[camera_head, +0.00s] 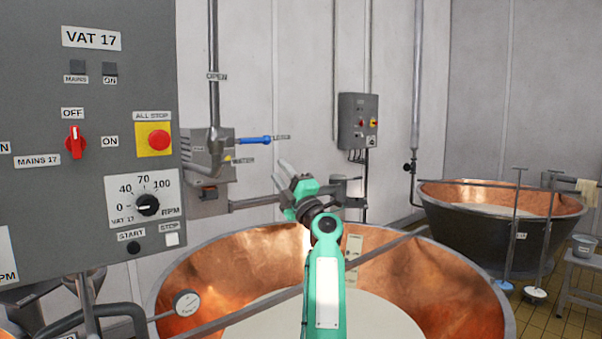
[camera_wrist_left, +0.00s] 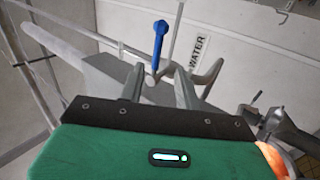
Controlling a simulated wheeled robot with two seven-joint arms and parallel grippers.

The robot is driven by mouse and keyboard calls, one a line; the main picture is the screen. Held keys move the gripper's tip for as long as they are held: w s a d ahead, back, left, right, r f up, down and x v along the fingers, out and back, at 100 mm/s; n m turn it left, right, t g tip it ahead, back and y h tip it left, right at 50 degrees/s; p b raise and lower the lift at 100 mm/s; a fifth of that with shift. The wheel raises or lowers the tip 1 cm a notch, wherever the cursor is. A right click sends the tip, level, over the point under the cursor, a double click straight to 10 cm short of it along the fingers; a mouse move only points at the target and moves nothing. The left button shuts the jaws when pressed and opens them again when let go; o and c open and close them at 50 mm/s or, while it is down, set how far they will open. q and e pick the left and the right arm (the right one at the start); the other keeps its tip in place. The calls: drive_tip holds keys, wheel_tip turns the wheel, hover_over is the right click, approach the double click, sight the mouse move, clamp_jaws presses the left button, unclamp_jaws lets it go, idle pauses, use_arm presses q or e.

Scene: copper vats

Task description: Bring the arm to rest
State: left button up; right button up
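My left arm reaches up over the near copper vat (camera_head: 196,270). Its gripper (camera_head: 281,178) is raised in front of the wall, below and to the right of the blue lever (camera_head: 253,140). In the left wrist view the gripper's two fingers (camera_wrist_left: 160,86) stand apart with nothing between them. The blue lever (camera_wrist_left: 160,42) shows beyond the fingertips, pointing up in that picture, with the WATER label (camera_wrist_left: 198,50) to its right. The gripper looks apart from the lever. My right gripper is not in view.
The grey VAT 17 panel (camera_head: 60,200) with a red switch and a dial stands close at left. A bar (camera_head: 385,251) crosses the near vat. A wall box (camera_head: 358,121) hangs behind. A second copper vat (camera_head: 460,230) and a stool (camera_head: 583,262) stand at right.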

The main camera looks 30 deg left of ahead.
use_arm(q)
drive_tip(key=s+d+f+m+t+h, duration=0.1)
drive_tip(key=d+f+m+t+h, duration=0.5)
drive_tip(key=f+m+h, duration=0.5)
drive_tip(key=d+f+m+t+h, duration=0.5)
drive_tip(key=f+m+t+h, duration=0.35)
drive_tip(key=m, duration=0.35)
drive_tip(key=s+d+f+m+g+h, duration=0.3)
drive_tip(key=s+d+f+m+g, duration=0.15)
drive_tip(key=f, duration=0.55)
drive_tip(key=s+d+f+m+g+h, duration=0.35)
drive_tip(key=s+f, duration=0.25)
drive_tip(key=f, duration=0.5)
drive_tip(key=s+d+f+m+g, duration=0.2)
drive_tip(key=s+f+g, duration=0.4)
drive_tip(key=s+f, duration=0.85)
drive_tip(key=s+a+f+g+y, duration=0.1)
drive_tip(key=s+f+g, duration=0.15)
drive_tip(key=s, duration=0.85)
drive_tip(key=s+f+g+y, duration=0.15)
drive_tip(key=s+g, duration=0.25)
drive_tip(key=s, duration=0.7)
wheel_tip(320, 180, down, 29)
drive_tip(key=w, duration=0.1)
drive_tip(key=s+a+f+g, duration=0.2)
drive_tip(key=s+a+f, duration=0.1)
drive_tip(key=s+f, duration=1.6)
drive_tip(key=shift+s+a+f+m, duration=0.15)
drive_tip(key=shift+s+f+m, duration=0.2)
drive_tip(key=shift+f, duration=0.6)
